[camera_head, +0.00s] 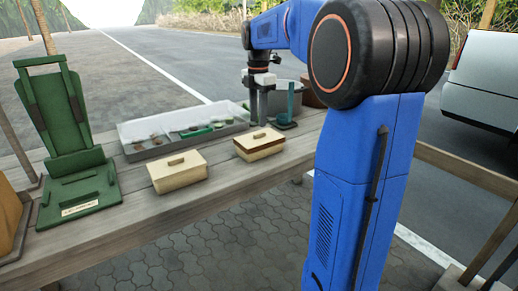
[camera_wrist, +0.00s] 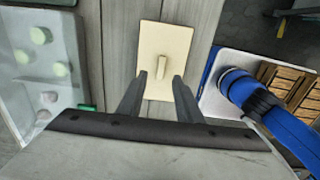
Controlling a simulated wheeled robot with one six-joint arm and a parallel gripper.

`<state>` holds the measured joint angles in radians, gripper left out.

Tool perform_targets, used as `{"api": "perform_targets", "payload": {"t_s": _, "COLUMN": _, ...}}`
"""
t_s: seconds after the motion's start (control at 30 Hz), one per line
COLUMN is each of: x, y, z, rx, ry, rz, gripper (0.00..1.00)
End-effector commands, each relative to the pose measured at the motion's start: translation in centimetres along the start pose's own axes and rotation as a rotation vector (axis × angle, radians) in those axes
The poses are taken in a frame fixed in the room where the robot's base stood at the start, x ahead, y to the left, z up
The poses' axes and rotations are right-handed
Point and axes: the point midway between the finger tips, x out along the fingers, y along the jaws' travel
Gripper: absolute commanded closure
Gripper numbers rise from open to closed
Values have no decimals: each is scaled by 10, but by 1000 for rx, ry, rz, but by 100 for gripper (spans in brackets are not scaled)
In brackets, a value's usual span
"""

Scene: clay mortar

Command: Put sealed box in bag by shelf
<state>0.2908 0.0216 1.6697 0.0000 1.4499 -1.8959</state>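Two cream lidded boxes with small handles stand on the wooden table: a left box (camera_head: 177,172) and a right box (camera_head: 258,147). The right one shows a dark line under its lid; I cannot tell which is sealed. My gripper (camera_head: 262,112) points down, just behind the right box in the head view. In the wrist view my gripper (camera_wrist: 159,76) is open and empty, its fingers spread over a cream box (camera_wrist: 165,42) near its handle; height above it is unclear. An ochre object (camera_head: 8,218), cut off at the left edge, may be the bag. No shelf is clearly visible.
A grey tray (camera_head: 140,130) with small green and brown pieces lies behind the boxes; it also shows in the wrist view (camera_wrist: 75,60). A green stand (camera_head: 78,190) is at left. A grey pot (camera_head: 292,92) and a green upright holder (camera_head: 287,124) stand right of my gripper.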

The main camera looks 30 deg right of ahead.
Motion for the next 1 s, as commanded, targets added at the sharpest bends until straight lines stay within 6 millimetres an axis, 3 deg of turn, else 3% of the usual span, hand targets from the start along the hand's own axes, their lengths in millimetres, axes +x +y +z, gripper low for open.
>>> {"api": "perform_targets", "payload": {"t_s": 0.4, "x": 47, "y": -2, "z": 2, "rx": 0, "ry": 1, "rz": -2, "gripper": 68}}
{"api": "perform_targets", "payload": {"t_s": 0.7, "x": 52, "y": -2, "z": 2, "rx": 0, "ry": 0, "rz": 0, "gripper": 68}}
{"api": "perform_targets", "payload": {"t_s": 0.83, "x": 51, "y": -2, "z": 2, "rx": 0, "ry": 0, "rz": 0, "gripper": 97}}
{"api": "perform_targets", "payload": {"t_s": 1.0, "x": 51, "y": -2, "z": 2, "rx": 0, "ry": 0, "rz": 0, "gripper": 100}}
